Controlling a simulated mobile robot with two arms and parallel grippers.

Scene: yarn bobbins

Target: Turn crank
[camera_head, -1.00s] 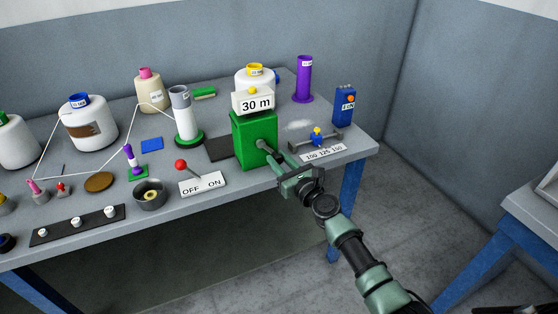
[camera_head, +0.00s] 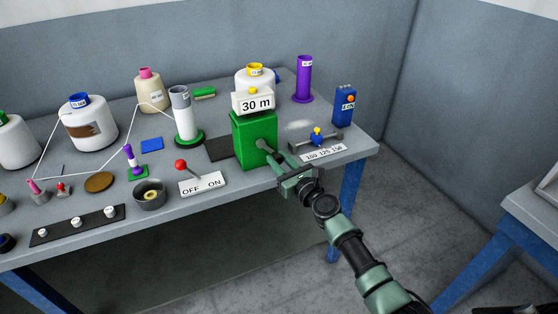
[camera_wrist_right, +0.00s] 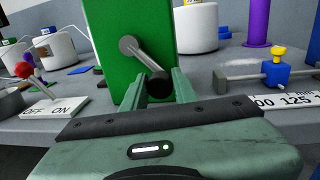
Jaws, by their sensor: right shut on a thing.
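The crank (camera_wrist_right: 146,58) is a grey metal arm on the front of a green box (camera_head: 254,135), with a dark round knob (camera_wrist_right: 159,85) at its end. In the right wrist view the arm slopes down to the right from its hub to the knob. My right gripper (camera_head: 278,168) is in front of the green box; in the wrist view its fingers (camera_wrist_right: 159,88) are shut on the knob, one on each side. A white sign reading "30 m" (camera_head: 256,105) sits on top of the box. My left gripper is not in view.
A red-knobbed lever (camera_head: 181,164) on an OFF/ON plate (camera_head: 203,184) stands left of the box. A slider with a blue block (camera_head: 317,137) and a number scale (camera_head: 324,152) lies to the right, near the table's edge. Bobbins and cones stand behind and left.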

